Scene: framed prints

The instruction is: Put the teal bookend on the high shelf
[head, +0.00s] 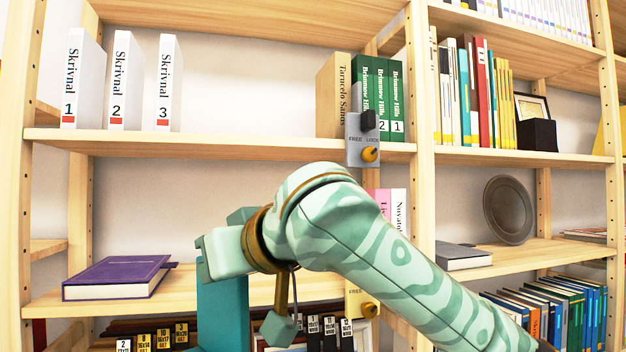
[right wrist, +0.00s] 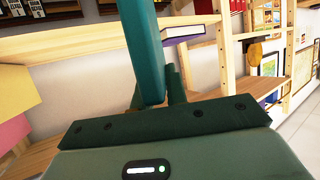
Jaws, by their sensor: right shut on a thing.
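The teal bookend (head: 222,312) is upright in the head view, in front of the lower shelf and left of my forearm. My right gripper (head: 228,245) is shut on its upper part, with the fingertips mostly hidden. In the right wrist view the bookend (right wrist: 143,45) is a long teal slab rising from the dark green jaws of the gripper (right wrist: 165,98). The upper shelf board (head: 250,146) is above the gripper; it bears white Skrivnal volumes (head: 122,80) at left and green books (head: 382,95) at right, with bare board between. My left gripper is not in view.
A purple book (head: 118,277) lies on the lower shelf. Uprights (head: 424,130) divide the bays.

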